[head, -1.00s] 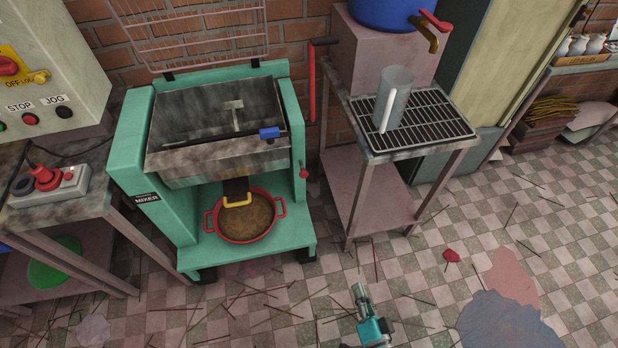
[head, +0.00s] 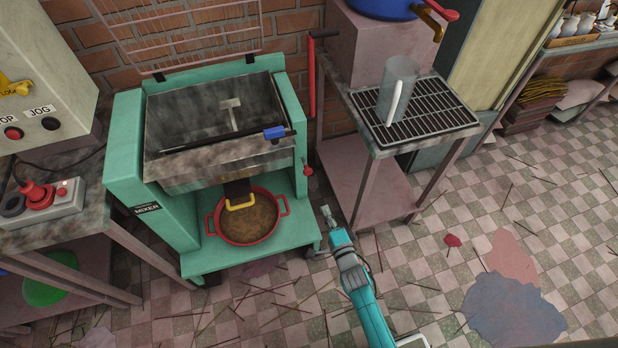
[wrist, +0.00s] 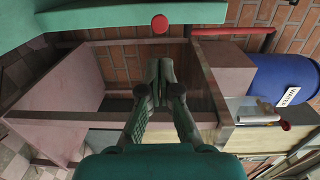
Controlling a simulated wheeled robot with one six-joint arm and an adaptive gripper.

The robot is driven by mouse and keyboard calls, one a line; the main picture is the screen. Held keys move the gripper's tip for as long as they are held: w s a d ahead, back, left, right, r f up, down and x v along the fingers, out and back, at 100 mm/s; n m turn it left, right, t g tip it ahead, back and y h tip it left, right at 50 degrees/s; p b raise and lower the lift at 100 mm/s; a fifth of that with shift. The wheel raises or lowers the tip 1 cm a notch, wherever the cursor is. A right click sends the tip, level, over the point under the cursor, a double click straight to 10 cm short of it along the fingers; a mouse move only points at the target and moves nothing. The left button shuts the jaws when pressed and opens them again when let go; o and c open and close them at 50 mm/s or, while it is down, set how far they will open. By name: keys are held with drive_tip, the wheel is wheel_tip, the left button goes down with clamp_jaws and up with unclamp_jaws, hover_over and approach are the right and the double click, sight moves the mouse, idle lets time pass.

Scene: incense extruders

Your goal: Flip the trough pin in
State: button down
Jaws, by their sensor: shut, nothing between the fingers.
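The green mixer (head: 125,175) holds a grey metal trough (head: 170,182) at its top. A small red knob, which looks like the trough pin (head: 308,171), sticks out from the mixer's right side post; its round red end also shows in the wrist view (wrist: 160,24), near the top. My gripper (head: 325,211) is in front of and below the pin, right of the mixer's base, apart from both. In the wrist view its fingers (wrist: 160,70) are together and empty, pointing toward the red knob.
A metal side table (head: 365,160) with a black rack (head: 440,112) and a clear cylinder (head: 402,72) stands just right of the mixer. A red pan (head: 281,207) sits on the mixer's lower shelf. A red lever (head: 311,100) stands behind. Sticks litter the tiled floor.

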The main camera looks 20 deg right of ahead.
sight(309, 173)
drive_tip(key=shift+w, duration=0.1)
drive_tip(key=w, duration=1.3)
drive_tip(key=shift+w+a+f, duration=0.25)
drive_tip(key=shift+w, duration=0.15)
